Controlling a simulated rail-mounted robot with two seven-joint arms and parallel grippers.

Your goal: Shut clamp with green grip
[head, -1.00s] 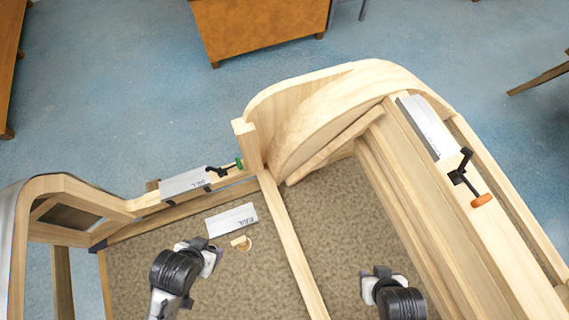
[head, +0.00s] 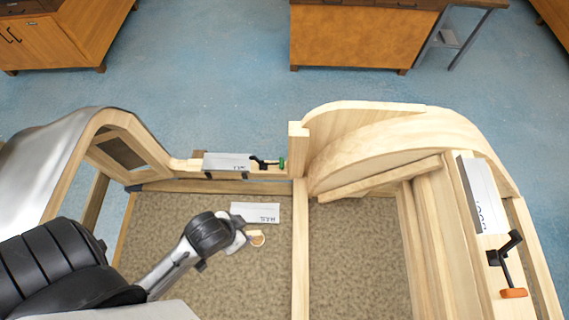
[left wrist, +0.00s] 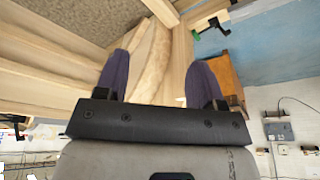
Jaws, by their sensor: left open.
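The clamp with the green grip (head: 265,163) is a small black clamp on the wooden rail at the far middle, at the right end of a silver labelled plate (head: 228,162). Its green grip (head: 281,163) points right, beside a wooden post. In the left wrist view the green grip (left wrist: 195,38) shows near the top, beyond the fingers. I cannot tell how far its lever is swung. My left gripper (head: 238,240) is above the carpeted floor, nearer than the clamp and apart from it. In the left wrist view its purple fingers (left wrist: 161,78) are spread and empty. My right gripper is out of view.
A second clamp (head: 503,255) with an orange grip sits on the right wooden beam beside another plate (head: 481,196). A wooden divider (head: 300,235) and curved frame (head: 400,150) stand to the right.

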